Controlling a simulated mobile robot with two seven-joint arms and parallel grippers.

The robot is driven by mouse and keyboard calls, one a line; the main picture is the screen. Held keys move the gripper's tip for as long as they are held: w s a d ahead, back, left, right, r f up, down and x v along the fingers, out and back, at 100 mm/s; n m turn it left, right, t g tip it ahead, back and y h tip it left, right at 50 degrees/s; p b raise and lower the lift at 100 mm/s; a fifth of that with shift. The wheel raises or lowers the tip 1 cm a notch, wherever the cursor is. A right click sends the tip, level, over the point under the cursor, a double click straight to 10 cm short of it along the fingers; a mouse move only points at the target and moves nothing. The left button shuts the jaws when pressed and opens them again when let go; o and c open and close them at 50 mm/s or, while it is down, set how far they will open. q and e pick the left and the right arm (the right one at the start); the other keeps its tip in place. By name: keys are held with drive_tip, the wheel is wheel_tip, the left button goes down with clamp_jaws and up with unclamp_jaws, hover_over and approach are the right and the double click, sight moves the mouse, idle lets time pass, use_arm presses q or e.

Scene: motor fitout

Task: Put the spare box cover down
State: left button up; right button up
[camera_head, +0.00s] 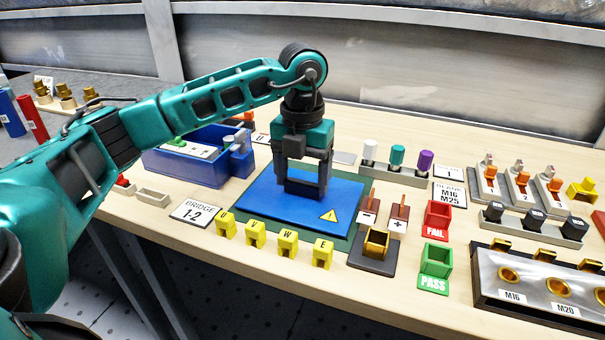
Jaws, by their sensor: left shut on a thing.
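The spare box cover (264,202) is a flat blue plate with a yellow warning triangle near its front right corner. It appears level, over a dark green mat (352,238) in the middle of the table; I cannot tell whether it touches the mat. My left gripper (304,192) points straight down over the middle of the cover and is shut on it. My right gripper is not in view.
A blue box (190,168) stands to the left. Several yellow blocks (255,234) line the front edge. Red FAIL (437,214) and green PASS (435,262) bins stand to the right. Colored cylinders (397,157) stand behind, and a gland plate (535,275) at front right.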

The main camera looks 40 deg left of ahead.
sight(302, 182)
use_arm(q)
drive_tip(key=o, duration=1.4)
drive_tip(key=shift+r, duration=0.2)
wheel_tip(302, 182, up, 12)
drive_tip(key=p, duration=0.3)
drive_tip(key=shift+f, duration=0.1)
